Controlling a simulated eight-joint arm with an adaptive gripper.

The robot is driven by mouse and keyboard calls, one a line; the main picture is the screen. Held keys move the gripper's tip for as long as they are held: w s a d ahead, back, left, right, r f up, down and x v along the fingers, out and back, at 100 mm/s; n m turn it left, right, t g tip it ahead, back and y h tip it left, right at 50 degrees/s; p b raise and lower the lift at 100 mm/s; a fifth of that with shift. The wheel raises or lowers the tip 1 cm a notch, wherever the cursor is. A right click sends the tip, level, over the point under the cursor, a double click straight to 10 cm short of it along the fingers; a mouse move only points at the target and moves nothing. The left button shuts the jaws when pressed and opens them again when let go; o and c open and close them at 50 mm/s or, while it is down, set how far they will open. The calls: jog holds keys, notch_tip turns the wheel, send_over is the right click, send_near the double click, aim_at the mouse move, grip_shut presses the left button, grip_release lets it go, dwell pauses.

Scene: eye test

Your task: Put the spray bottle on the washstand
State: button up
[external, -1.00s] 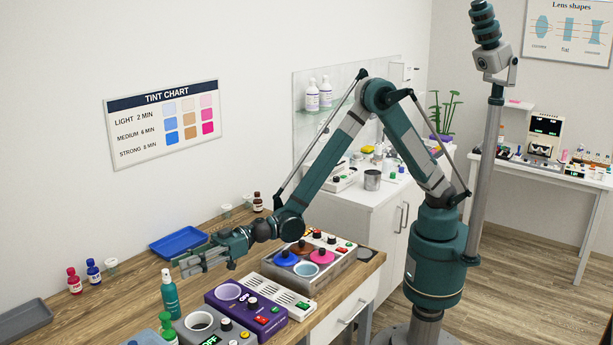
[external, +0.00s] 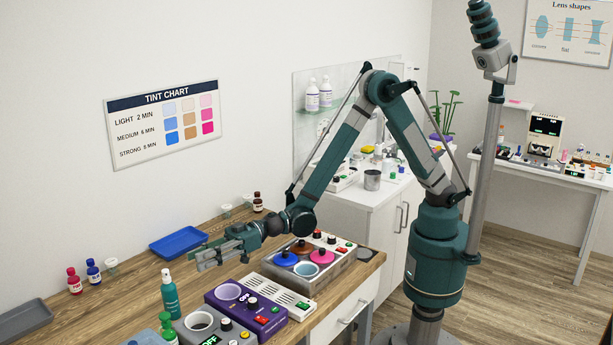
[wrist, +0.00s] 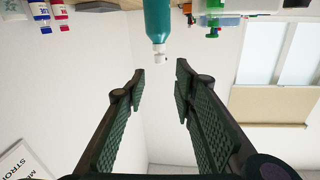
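The spray bottle (external: 170,298), teal with a white spray head, stands upright on the wooden bench in the external view. In the wrist view the spray bottle (wrist: 158,20) appears upside down at the top, beyond the fingertips and roughly in line with the gap between them. My gripper (external: 202,260) is above the bench, up and to the right of the bottle, not touching it. In the wrist view my gripper (wrist: 160,76) is open and empty. The white washstand (external: 345,213) stands behind the bench, partly hidden by my arm; items stand on its top.
A green bottle (external: 167,328) stands close to the spray bottle. A purple device (external: 242,308) and a heater with coloured lids (external: 310,275) are to the right. A blue tray (external: 179,242) lies behind. A metal cup (external: 372,180) and yellow item (external: 368,149) occupy the washstand top.

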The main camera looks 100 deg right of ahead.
dwell(0.4)
jog(key=s+d+r+g+h, duration=0.1)
jog(key=s+d+r, duration=0.35)
jog(key=s, duration=0.25)
jog(key=s+d+r+g+h, duration=0.1)
jog(key=s+d+r, duration=0.35)
jog(key=s, duration=0.25)
jog(key=s+d+r+g, duration=0.2)
jog(key=s+d+r, duration=0.1)
jog(key=s+d, duration=0.3)
jog(key=s+d+f+m+g+h, duration=0.1)
jog(key=s+d+f+m+h, duration=0.1)
jog(key=s+d, duration=0.6)
jog(key=s+d+f+m+g+h, duration=0.1)
jog(key=s+d+f+h, duration=0.3)
jog(key=s, duration=1.2)
jog(key=s+d+f+m+g+h, duration=0.1)
jog(key=s+d+f+m+h, duration=0.1)
jog(key=s+d, duration=1)
jog(key=shift+d+f+m+h, duration=0.4)
jog(key=shift+d+f+m, duration=0.1)
jog(key=shift+f+m, duration=0.25)
jog(key=shift+r, duration=0.1)
jog(key=shift+o, duration=1)
